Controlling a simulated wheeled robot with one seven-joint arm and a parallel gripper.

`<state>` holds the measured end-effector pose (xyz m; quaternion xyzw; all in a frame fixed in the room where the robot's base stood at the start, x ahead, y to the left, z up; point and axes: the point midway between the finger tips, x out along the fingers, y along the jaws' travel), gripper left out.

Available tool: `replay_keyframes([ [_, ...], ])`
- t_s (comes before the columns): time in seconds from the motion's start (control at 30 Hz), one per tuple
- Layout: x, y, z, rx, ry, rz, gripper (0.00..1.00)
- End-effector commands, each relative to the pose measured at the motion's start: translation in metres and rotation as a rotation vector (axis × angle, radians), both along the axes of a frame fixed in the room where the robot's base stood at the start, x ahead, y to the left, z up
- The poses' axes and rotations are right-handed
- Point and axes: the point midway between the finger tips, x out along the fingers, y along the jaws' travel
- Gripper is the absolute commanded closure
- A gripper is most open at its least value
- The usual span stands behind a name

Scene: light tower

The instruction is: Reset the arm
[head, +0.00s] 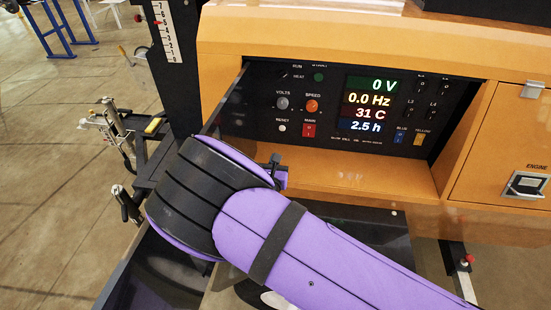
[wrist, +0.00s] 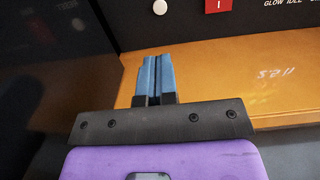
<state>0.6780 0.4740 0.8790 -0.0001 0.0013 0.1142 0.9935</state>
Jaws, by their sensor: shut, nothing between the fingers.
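My gripper (wrist: 154,77) shows in the wrist view with its two blue fingers pressed together and nothing between them. It points toward the black control panel (wrist: 190,24), over the orange ledge (wrist: 235,80) below it. The white reset button (wrist: 160,7) and the red main switch (wrist: 218,5) are above the fingertips, with a visible gap. In the head view my purple and black arm crosses the lower middle in front of the tower and hides most of the gripper.
The control panel's display (head: 371,104) reads 0 V, 0.0 Hz, 31 C and 2.5 h. A grey volts knob (head: 282,103) and orange speed knob (head: 312,105) sit left of it. An engine latch (head: 526,185) is at right.

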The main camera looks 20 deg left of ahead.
Motion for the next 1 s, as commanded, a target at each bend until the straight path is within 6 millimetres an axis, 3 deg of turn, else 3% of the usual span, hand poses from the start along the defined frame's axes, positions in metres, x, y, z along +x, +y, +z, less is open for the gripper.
replay_keyframes([
  [0.33, 0.002, -0.001, 0.002, 0.005, 0.001, -0.007, 1.00],
  [0.47, 0.016, -0.017, 0.021, 0.052, 0.013, -0.077, 1.00],
  [0.57, 0.037, -0.044, 0.051, 0.131, 0.032, -0.191, 1.00],
  [0.7, 0.065, -0.095, 0.098, 0.268, 0.068, -0.388, 1.00],
  [1.0, 0.094, -0.214, 0.185, 0.570, 0.138, -0.785, 1.00],
])
